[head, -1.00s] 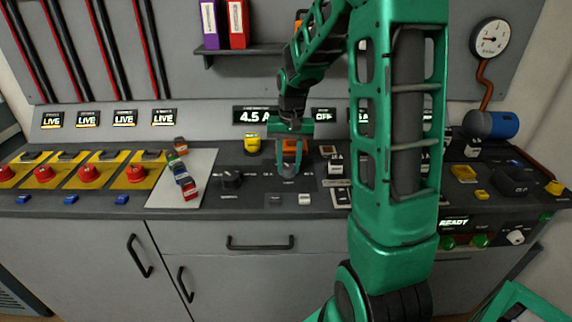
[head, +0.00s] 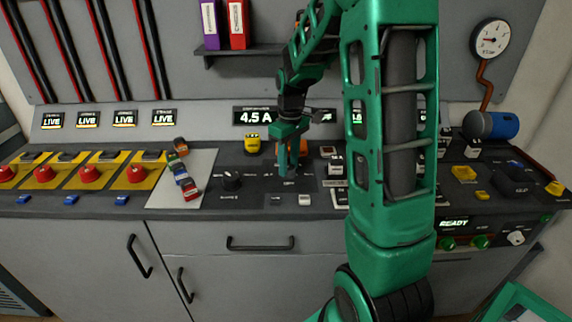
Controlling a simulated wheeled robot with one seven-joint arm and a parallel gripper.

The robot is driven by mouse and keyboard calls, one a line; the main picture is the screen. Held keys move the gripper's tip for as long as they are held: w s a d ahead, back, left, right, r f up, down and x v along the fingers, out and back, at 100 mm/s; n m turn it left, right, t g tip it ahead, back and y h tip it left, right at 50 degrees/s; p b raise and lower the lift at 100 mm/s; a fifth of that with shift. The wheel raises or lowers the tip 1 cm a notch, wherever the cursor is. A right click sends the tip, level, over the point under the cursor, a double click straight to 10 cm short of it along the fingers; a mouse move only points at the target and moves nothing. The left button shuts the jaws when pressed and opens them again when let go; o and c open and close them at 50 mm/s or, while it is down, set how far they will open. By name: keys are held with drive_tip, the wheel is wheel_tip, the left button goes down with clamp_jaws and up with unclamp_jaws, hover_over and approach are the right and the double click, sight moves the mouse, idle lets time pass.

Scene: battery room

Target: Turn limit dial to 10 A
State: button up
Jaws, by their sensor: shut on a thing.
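My gripper (head: 287,172) points down at the dark console top and is shut on the limit dial. The fingers hide the dial almost wholly, so its pointer and setting cannot be read. A small label sits on the console just in front of the fingers. The display (head: 256,116) behind the gripper reads 4.5 A. A second display to its right is partly covered by my arm.
A black knob (head: 231,180) stands left of the gripper, and a yellow part (head: 252,143) stands behind it. A white button (head: 304,199) lies to the front right. Red buttons (head: 136,173) and coloured padlocks (head: 189,189) are farther left. An orange part (head: 304,147) shows behind the gripper.

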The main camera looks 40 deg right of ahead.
sight(289, 165)
drive_tip(key=shift+w+r+n, duration=0.1)
drive_tip(key=shift+w+n, duration=0.1)
drive_tip(key=shift+n, duration=0.5)
drive_tip(key=o, duration=1)
drive_tip(key=shift+s, duration=0.1)
drive_tip(key=shift+o, duration=0.2)
wheel_tip(289, 165, up, 11)
drive_tip(key=shift+d+f, duration=0.2)
drive_tip(key=s+a+f+m, duration=0.1)
drive_tip(key=s+m, duration=0.4)
drive_tip(key=s, duration=0.9)
drive_tip(key=s+a+f+m, duration=0.2)
drive_tip(key=s+m, duration=0.3)
drive_tip(key=s, duration=0.9)
drive_tip(key=shift+s+a+f+m, duration=0.2)
drive_tip(key=shift+s+f+m, duration=0.1)
drive_tip(key=shift+s+f, duration=0.1)
